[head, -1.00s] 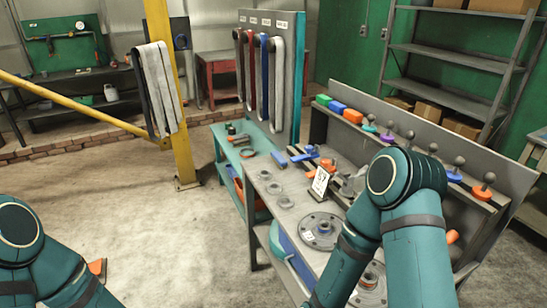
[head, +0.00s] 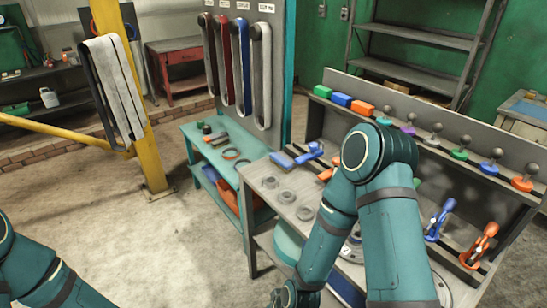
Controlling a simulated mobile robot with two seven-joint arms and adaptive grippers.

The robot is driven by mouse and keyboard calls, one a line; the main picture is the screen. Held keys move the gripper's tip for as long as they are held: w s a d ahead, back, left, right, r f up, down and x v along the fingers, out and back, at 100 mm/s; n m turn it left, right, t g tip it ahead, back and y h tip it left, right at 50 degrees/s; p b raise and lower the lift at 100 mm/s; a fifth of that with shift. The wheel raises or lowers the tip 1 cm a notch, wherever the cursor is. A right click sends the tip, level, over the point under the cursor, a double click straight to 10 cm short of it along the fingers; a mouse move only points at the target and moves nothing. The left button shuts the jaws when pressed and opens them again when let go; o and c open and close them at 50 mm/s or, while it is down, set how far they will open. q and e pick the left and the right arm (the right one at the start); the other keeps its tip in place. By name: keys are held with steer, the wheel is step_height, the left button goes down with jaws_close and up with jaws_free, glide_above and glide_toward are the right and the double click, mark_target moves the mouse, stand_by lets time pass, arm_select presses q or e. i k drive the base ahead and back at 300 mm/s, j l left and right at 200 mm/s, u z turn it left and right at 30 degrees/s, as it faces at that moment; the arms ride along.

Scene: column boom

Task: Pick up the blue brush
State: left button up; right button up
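A small blue block-like piece (head: 282,160), which may be the blue brush, lies at the far left corner of the grey workbench (head: 262,185). A blue clamp-like tool (head: 311,153) lies just right of it. Another blue block (head: 342,100) sits on the upper rack between a green block (head: 322,91) and an orange block (head: 363,108); I cannot tell if any of these is a brush. My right arm crosses in front of the bench and its lower end reaches the bottom edge. My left arm is at the lower left. Neither gripper's fingers show.
Round metal parts (head: 304,213) lie along the bench's front. A row of coloured knobbed pieces (head: 459,155) lines the rack. A teal table (head: 205,150) stands beyond the bench's left end. A yellow post (head: 153,150) stands left. The concrete floor (head: 150,235) between is open.

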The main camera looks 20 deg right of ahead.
mark_target(281, 162)
steer(key=i+j+z, duration=0.25)
steer(key=i+j, duration=0.55)
steer(key=i, duration=0.1)
